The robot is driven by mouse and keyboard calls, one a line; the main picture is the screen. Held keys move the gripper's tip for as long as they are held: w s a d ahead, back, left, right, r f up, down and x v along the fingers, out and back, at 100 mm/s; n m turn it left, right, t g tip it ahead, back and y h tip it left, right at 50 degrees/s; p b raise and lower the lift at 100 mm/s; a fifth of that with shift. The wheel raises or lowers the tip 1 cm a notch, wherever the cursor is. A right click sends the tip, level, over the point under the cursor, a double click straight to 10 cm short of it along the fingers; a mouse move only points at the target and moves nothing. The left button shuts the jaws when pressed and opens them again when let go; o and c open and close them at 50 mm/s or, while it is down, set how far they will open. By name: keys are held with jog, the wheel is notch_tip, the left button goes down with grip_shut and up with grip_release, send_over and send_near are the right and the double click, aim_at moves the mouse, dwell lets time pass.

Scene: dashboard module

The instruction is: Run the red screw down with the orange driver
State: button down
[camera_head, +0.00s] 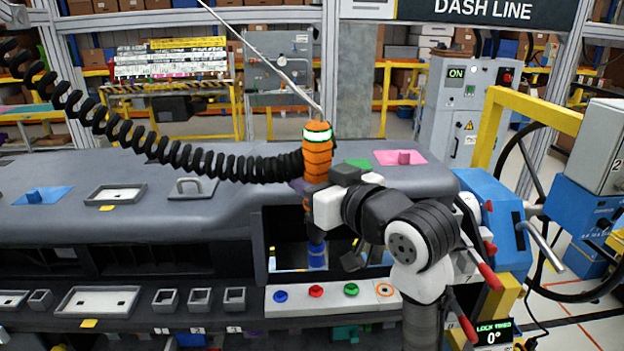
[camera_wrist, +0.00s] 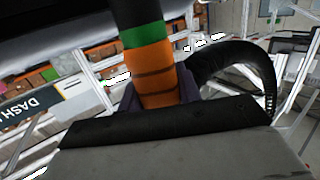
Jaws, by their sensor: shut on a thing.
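The orange driver (camera_head: 317,165) stands upright, with black bands and a lit green-white ring near its top. My gripper (camera_head: 316,190) is shut around its body. In the wrist view the driver (camera_wrist: 155,75) sits between the dark fingers of my gripper (camera_wrist: 160,92). The driver's lower part, with a blue section (camera_head: 317,257), reaches down in front of the dashboard opening. A small round red piece (camera_head: 316,291), which looks like the red screw, sits on a white strip (camera_head: 300,302), just below the driver's lower end. I cannot tell whether they touch.
A black coiled hose (camera_head: 150,145) runs left from the driver. The grey dashboard (camera_head: 110,222) spans the left. A blue fixture with red handles (camera_head: 495,220) stands right.

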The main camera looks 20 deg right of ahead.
jog(key=shift+f+b, duration=2.1)
jog(key=shift+f, duration=0.75)
jog(key=shift+f+b, duration=0.95)
jog(key=shift+f, duration=0.4)
dwell(2.6)
jog(key=shift+r, duration=0.1)
